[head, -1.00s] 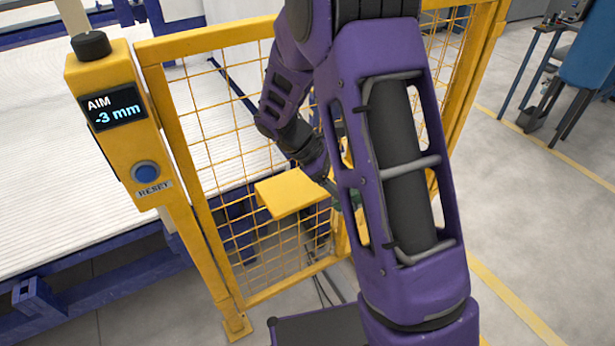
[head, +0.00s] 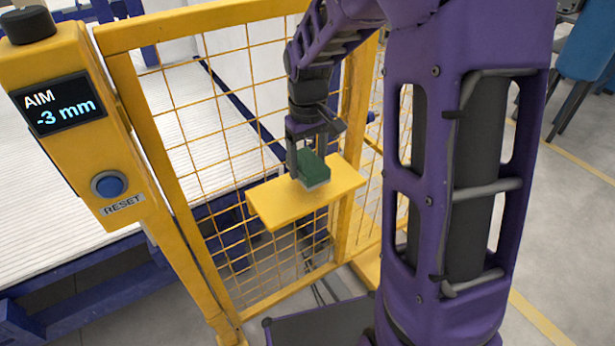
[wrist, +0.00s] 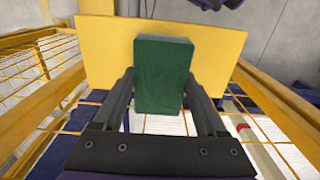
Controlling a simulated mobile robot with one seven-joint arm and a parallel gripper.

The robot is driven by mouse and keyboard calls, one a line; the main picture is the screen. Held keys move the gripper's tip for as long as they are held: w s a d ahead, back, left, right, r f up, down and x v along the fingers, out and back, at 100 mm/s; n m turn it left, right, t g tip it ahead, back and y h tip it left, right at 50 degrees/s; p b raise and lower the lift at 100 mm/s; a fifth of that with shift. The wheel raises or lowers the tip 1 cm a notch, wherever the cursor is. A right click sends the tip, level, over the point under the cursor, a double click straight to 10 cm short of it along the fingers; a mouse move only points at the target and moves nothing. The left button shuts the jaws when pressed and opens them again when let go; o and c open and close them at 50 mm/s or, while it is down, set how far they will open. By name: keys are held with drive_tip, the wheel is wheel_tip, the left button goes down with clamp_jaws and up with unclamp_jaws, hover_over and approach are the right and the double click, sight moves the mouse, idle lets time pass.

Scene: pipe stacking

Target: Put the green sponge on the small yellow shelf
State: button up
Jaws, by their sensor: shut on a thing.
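The green sponge (head: 314,165) has a pale underside and is between the fingers of my gripper (head: 308,162), over the middle of the small yellow shelf (head: 275,205). In the wrist view my gripper (wrist: 163,98) is shut on the sponge (wrist: 163,75), one finger at each side, and the yellow shelf (wrist: 105,50) lies behind it. The sponge is at or just above the shelf top. I cannot tell whether it touches. Its lower side is partly hidden.
The shelf is fixed to a yellow mesh fence (head: 225,130). A yellow post with an AIM display (head: 59,107) and a blue reset button (head: 108,186) stands at the left. A white slatted bed (head: 60,190) lies behind the fence. Shelf room shows around the sponge.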

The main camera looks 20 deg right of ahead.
sight(306, 161)
drive_tip(key=shift+f+b, duration=0.3)
drive_tip(key=shift+f, duration=1.65)
drive_tip(key=shift+f, duration=0.1)
drive_tip(key=o, duration=1.1)
drive_tip(key=shift+o, duration=0.2)
wheel_tip(306, 161, up, 12)
drive_tip(key=shift+r+p, duration=0.1)
drive_tip(key=shift+p, duration=1.1)
drive_tip(key=shift+a, duration=0.15)
